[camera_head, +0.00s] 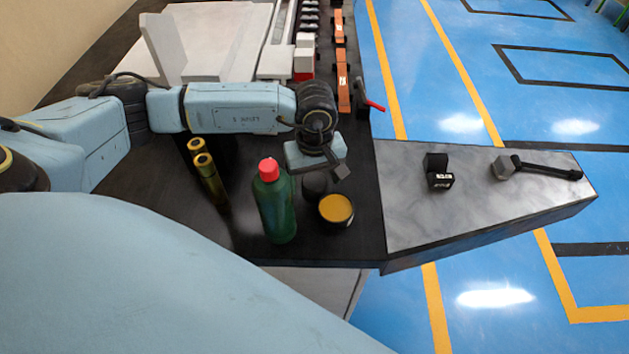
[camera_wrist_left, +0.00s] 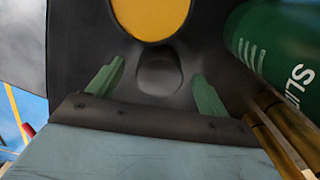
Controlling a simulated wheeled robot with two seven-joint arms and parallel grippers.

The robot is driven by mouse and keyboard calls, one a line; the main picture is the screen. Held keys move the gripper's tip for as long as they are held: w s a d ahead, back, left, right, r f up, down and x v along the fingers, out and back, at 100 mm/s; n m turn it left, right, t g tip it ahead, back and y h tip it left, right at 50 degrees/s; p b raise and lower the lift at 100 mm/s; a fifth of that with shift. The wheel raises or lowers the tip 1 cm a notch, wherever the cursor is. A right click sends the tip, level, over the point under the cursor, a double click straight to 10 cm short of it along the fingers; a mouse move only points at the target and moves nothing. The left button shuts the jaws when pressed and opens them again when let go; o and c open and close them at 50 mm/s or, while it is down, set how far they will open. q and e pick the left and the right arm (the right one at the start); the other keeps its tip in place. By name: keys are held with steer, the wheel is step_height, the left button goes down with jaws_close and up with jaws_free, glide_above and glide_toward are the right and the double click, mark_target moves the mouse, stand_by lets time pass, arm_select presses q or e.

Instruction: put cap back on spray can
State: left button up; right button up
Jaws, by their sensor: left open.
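The green spray can (camera_head: 276,212) stands upright on the dark bench, with a red top (camera_head: 268,168). Its side with white lettering shows at the upper right of the left wrist view (camera_wrist_left: 285,50). A small black round piece (camera_head: 314,186), apparently the cap, stands on the bench just right of the can. In the left wrist view it (camera_wrist_left: 158,75) lies ahead of and between the two fingertips. My left gripper (camera_wrist_left: 156,86) is open, fingers apart, pointing down at this piece; contact cannot be told. In the head view this gripper (camera_head: 328,170) is behind the can. My right gripper is out of view.
A round tin with a yellow top (camera_head: 337,208) stands close right of the can. Two brass-coloured cylinders (camera_head: 207,175) stand left of it. A black box (camera_head: 438,172) and a dark hammer-like tool (camera_head: 535,168) lie on the grey slab to the right.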

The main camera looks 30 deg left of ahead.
mark_target(315, 181)
arm_select(q)
steer(key=c, duration=1.1)
steer(key=shift+r, duration=0.15)
step_height(315, 181, up, 10)
steer(key=shift+f+b, duration=0.1)
steer(key=shift+b, duration=0.65)
